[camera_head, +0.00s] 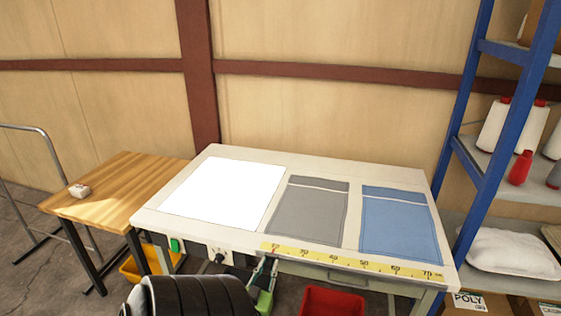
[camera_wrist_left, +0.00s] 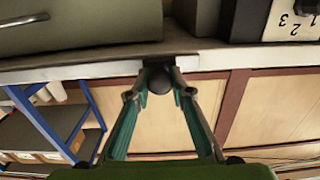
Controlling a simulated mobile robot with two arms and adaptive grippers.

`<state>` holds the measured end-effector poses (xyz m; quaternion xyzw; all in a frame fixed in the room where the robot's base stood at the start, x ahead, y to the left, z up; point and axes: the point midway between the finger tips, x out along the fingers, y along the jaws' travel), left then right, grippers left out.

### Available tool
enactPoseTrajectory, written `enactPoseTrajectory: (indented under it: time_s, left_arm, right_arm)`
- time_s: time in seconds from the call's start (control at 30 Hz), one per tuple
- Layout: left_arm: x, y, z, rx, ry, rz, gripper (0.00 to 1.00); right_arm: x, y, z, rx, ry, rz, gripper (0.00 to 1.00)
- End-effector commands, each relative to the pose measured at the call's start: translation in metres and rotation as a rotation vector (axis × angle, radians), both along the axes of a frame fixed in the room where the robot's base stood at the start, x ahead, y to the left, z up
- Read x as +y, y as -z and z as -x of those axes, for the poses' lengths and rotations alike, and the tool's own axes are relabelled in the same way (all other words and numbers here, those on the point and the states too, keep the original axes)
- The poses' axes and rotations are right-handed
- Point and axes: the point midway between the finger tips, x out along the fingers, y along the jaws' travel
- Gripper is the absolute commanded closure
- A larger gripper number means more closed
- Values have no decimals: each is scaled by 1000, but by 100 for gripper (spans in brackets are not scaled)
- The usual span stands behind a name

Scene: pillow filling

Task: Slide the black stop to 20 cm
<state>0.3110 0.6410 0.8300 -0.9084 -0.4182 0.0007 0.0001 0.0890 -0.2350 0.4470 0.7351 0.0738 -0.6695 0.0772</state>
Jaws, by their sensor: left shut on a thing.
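My left gripper (camera_head: 270,262) is at the front edge of the table, below the low-number end of the yellow ruler (camera_head: 350,261). In the left wrist view, its fingers (camera_wrist_left: 160,75) are shut on a dark piece, the black stop (camera_wrist_left: 159,80), against the underside of the table edge. The gripper mostly hides the stop in the head view. The gripper is near the leftmost printed ruler number, which is too small to read surely; 30 to 70 run to the right. The right gripper does not show.
The table (camera_head: 285,167) carries a white sheet (camera_head: 221,194), a grey cover (camera_head: 306,211) and a blue cover (camera_head: 400,222). A control panel (camera_head: 207,252) is left of the gripper. A red bin (camera_head: 333,301) is below. A blue-framed shelf (camera_head: 490,175) stands right, a wooden table (camera_head: 135,185) left.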

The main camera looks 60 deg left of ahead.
Motion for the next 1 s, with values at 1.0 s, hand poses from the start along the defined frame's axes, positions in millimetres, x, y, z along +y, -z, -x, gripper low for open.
enactPoseTrajectory:
  time_s: [1.0]
  left_arm:
    - [4,-4,2,-7,-2,-5,62]
  right_arm:
    - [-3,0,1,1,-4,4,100]
